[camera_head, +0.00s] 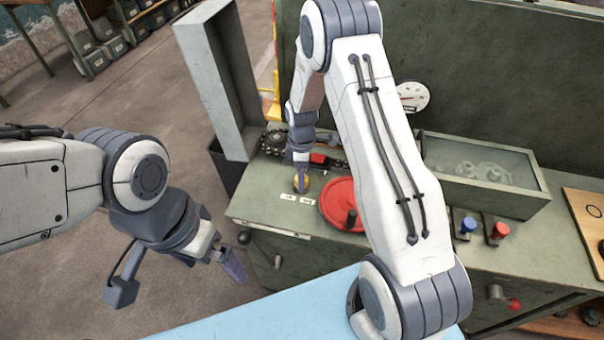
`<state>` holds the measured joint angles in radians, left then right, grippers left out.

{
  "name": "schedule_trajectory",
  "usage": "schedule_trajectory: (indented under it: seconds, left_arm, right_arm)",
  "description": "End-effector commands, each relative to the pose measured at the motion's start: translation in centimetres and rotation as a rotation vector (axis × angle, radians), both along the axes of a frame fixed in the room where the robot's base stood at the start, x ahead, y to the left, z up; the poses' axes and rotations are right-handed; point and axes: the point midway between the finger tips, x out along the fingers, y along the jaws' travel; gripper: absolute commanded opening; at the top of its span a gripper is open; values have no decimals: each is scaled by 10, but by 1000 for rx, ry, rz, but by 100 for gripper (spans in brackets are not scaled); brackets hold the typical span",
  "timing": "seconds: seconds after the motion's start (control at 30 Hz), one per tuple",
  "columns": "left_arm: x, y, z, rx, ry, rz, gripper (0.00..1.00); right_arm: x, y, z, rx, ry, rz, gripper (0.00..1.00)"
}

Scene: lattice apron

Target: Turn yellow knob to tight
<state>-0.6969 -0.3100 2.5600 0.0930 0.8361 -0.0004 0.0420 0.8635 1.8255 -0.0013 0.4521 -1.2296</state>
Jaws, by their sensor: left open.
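The yellow knob (304,184) sits on the green bench top, left of a red disc. Two small white labels lie in front of it; their writing is too small to read. My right gripper (300,176) points down at the knob, overlapping it in the view. Its fingers are small and partly hidden, so I cannot tell whether they grip the knob. My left gripper (234,264) is open and empty, left of the bench front and apart from the knob.
A red disc with a dark handle (340,203) is right of the knob. A glass-topped gear box (480,165), a blue knob (467,225) and a red knob (499,230) are further right. A tall grey panel (205,75) stands behind left.

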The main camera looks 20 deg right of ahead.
Motion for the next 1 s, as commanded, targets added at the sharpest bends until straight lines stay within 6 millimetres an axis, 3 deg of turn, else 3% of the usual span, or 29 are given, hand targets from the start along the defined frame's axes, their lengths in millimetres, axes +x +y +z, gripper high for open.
schedule_trajectory:
  seconds: [0.17,0.63,1.0]
  left_arm:
    - [0,0,-3,0,0,0,100]
    - [0,0,-15,0,0,0,100]
    - [0,0,-16,0,0,0,100]
  right_arm:
    - [1,0,12,0,-3,0,82]
    - [1,-1,95,-1,-4,-1,82]
    - [0,-1,105,0,0,-1,82]
